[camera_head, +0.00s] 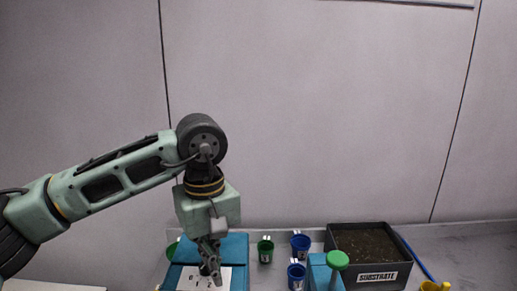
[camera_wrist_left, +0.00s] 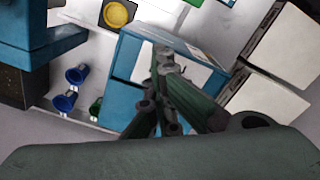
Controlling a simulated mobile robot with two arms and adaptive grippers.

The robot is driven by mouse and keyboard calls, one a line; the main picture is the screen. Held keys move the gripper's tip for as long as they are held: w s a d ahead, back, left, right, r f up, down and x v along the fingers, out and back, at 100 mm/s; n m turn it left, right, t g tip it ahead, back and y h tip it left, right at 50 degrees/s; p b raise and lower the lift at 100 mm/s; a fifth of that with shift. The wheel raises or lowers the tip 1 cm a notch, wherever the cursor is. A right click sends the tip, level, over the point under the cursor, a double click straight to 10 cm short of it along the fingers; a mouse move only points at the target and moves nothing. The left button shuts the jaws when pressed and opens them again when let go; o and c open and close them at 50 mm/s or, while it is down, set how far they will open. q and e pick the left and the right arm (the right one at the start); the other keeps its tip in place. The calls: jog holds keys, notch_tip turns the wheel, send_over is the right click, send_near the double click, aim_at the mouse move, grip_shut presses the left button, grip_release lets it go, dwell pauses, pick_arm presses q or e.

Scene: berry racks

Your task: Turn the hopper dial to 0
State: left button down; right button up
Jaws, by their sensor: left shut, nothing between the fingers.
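A blue box (camera_head: 237,248) with a white panel (camera_head: 188,277) bearing dark marks stands at the bottom of the head view. I take it for the hopper, but cannot make out a dial or its number. The blue box (camera_wrist_left: 124,58) also shows in the left wrist view, its white panel partly behind the fingers. My left gripper (camera_head: 213,276) points down in front of the panel, shut and empty. In the left wrist view its closed fingertips (camera_wrist_left: 165,55) overlap the panel. I cannot tell whether they touch it. My right gripper is in neither view.
Right of the box stand a green cup (camera_head: 265,251), two blue cups (camera_head: 300,246), a blue device with a green knob (camera_head: 338,260) and a black substrate tray (camera_head: 345,277). White boxes (camera_wrist_left: 285,45) lie right in the wrist view. A wall closes the back.

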pick_arm(q)
jog(key=shift+f, duration=0.4)
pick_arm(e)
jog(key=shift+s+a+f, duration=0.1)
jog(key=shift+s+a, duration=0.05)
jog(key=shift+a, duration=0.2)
pick_arm(q)
jog(key=shift+a, duration=0.1)
jog(key=shift+a, duration=0.1)
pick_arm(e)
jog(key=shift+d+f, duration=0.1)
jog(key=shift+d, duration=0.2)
pick_arm(q)
jog(key=shift+a+b, duration=0.15)
jog(key=shift+b, duration=0.25)
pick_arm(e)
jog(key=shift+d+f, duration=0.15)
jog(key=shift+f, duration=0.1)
pick_arm(q)
jog(key=shift+s+a, duration=0.1)
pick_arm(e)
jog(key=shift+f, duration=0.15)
pick_arm(q)
jog(key=shift+a+b, duration=0.3)
jog(key=shift+b, duration=0.2)
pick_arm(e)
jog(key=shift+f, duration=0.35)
